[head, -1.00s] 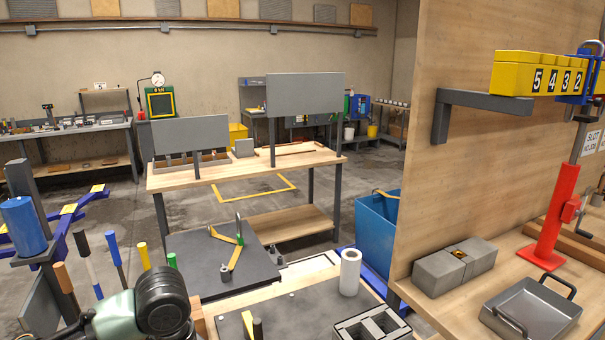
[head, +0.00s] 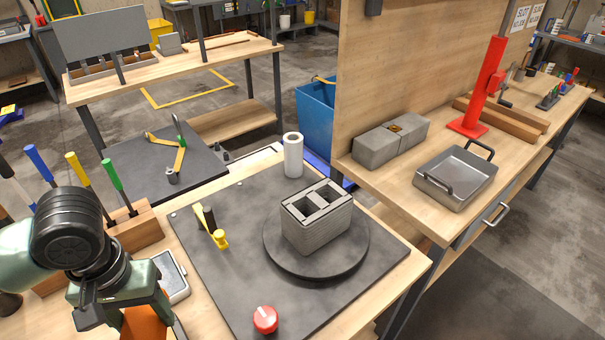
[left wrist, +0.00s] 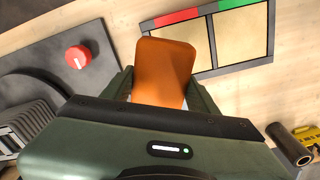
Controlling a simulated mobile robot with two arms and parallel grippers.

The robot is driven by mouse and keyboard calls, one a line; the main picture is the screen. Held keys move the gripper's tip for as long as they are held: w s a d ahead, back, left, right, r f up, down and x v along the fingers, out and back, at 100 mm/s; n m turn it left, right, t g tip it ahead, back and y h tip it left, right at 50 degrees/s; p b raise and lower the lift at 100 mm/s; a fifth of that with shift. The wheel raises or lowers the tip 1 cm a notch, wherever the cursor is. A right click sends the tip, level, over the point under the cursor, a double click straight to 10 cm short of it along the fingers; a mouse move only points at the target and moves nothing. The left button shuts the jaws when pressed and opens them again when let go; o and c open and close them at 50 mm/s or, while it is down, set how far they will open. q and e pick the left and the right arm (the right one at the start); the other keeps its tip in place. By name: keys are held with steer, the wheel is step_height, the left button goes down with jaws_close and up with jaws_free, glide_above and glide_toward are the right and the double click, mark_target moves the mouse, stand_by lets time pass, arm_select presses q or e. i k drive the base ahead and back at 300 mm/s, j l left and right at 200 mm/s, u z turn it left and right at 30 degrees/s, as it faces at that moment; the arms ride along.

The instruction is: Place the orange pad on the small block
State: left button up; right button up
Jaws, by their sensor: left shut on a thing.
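The orange pad (head: 146,322) is between the jaws of my left gripper (head: 128,312), at the lower left of the head view, low over the near bench. In the left wrist view the orange pad (left wrist: 163,70) stands out between the two fingers of my left gripper (left wrist: 161,92), which is shut on it. A grey hollow layered block (head: 318,222) stands on a round dark turntable (head: 283,262). A solid grey block (head: 378,148) with a small insert on top lies on the right bench. I cannot tell which is the small block. My right gripper is not in view.
A red knob (head: 265,319) and a yellow-and-black tool (head: 213,232) are on the dark plate (head: 235,285). A white roll (head: 293,155) stands behind the turntable. A metal pan (head: 455,178) sits on the right bench. The wrist view shows a framed panel with red and green strips (left wrist: 240,18).

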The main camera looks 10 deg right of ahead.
mark_target(318, 199)
steer(key=l+u, duration=0.15)
steer(key=u, duration=0.2)
steer(key=l+u, duration=0.2)
steer(key=u, duration=0.15)
steer(key=l+u, duration=0.25)
steer(key=l, duration=0.6)
steer(key=l+u, duration=0.25)
steer(key=l, duration=0.55)
steer(key=k, duration=0.05)
